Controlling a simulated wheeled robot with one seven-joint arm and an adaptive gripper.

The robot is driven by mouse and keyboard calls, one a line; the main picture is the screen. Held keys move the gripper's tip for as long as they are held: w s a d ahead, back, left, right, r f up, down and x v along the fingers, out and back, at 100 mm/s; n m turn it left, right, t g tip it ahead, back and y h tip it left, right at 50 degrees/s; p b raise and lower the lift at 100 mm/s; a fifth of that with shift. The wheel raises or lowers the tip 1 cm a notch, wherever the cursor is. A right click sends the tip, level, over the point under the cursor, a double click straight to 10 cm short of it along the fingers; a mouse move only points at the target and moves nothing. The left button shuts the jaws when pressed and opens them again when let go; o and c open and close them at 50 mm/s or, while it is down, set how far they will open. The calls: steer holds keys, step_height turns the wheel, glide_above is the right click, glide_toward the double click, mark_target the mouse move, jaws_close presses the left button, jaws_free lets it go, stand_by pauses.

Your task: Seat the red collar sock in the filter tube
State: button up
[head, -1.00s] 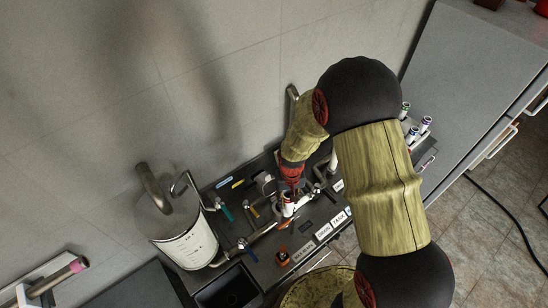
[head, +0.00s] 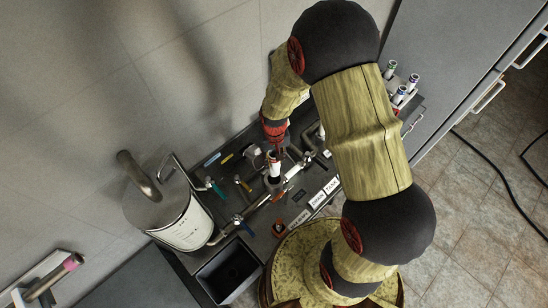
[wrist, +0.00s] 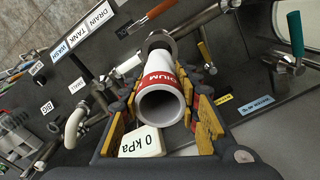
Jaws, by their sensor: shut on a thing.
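The sock is a white, open-ended tube with a red collar (wrist: 157,82) bearing white letters. My gripper (wrist: 162,92) is shut on it, with yellow pads on both sides. In the head view my gripper (head: 274,146) is above the bench fittings, and the white sock (head: 274,168) hangs below it, roughly upright. The filter tube appears to be the grey metal ring (wrist: 157,40) beyond the sock's far end in the wrist view. The sock hides part of that ring, so I cannot tell whether its end is inside or only above.
A white tank (head: 187,226) stands left on the dark bench, near a black basin (head: 228,273). A teal-handled valve (wrist: 295,40) and steel pipes (wrist: 205,22) surround the ring. A "0 kPa" display (wrist: 142,142) is beside the sock. Several capped vials (head: 402,90) stand at the right.

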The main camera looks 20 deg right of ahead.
steer(key=b, duration=0.4)
glide_above(274, 177)
steer(key=w, duration=0.2)
steer(key=shift+d+f, duration=0.2)
steer(key=shift+f, duration=1.1)
steer(key=shift+d+f, duration=0.2)
steer(key=shift+f, duration=1.1)
steer(key=shift+s+f+b, duration=0.1)
steer(key=shift+f+b, duration=3.8)
steer(key=shift+f, duration=1.25)
steer(key=o, duration=1.3)
